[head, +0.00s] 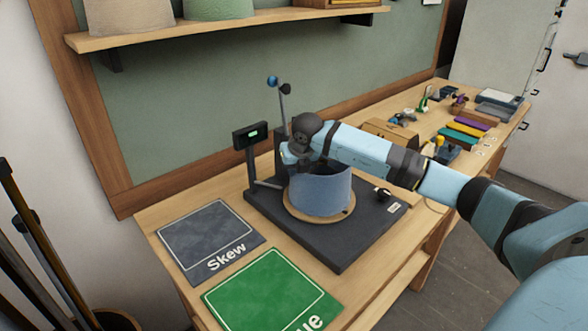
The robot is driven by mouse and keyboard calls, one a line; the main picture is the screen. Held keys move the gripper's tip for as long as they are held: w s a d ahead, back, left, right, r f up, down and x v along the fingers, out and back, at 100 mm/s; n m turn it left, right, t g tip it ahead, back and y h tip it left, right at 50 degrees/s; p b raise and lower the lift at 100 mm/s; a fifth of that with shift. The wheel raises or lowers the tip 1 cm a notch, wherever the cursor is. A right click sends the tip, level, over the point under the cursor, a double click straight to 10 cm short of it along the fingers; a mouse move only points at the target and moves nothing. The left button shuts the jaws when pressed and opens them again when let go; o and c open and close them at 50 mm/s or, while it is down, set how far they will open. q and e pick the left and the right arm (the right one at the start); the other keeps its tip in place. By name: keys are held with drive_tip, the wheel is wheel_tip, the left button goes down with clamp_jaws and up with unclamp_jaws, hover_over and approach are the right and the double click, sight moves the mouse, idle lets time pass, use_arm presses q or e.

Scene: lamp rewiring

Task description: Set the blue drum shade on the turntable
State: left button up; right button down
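The blue drum shade (322,193) stands upright on the round wooden turntable (347,213), which sits on a dark base plate (345,247). It looks roughly centred on the disc, and I see no clear gap beneath it. My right arm reaches in from the right, above the shade. My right gripper (298,158) is at the shade's upper left rim. Its fingertips are mostly hidden, so I cannot tell whether they grip the rim. My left gripper is not in view.
A small display (252,135) on a post and a thin rod with a blue ball (272,81) rise behind the turntable. A grey "Skew" mat (210,243) and a green mat (270,292) lie to the left. Tools and coloured blocks (463,131) crowd the bench's right end.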

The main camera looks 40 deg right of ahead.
drive_tip(key=shift+f, duration=0.25)
idle(0.3)
drive_tip(key=c, duration=0.8)
unclamp_jaws()
drive_tip(key=shift+r, duration=0.1)
drive_tip(key=shift+r+p, duration=1.7)
drive_tip(key=shift+r, duration=2.25)
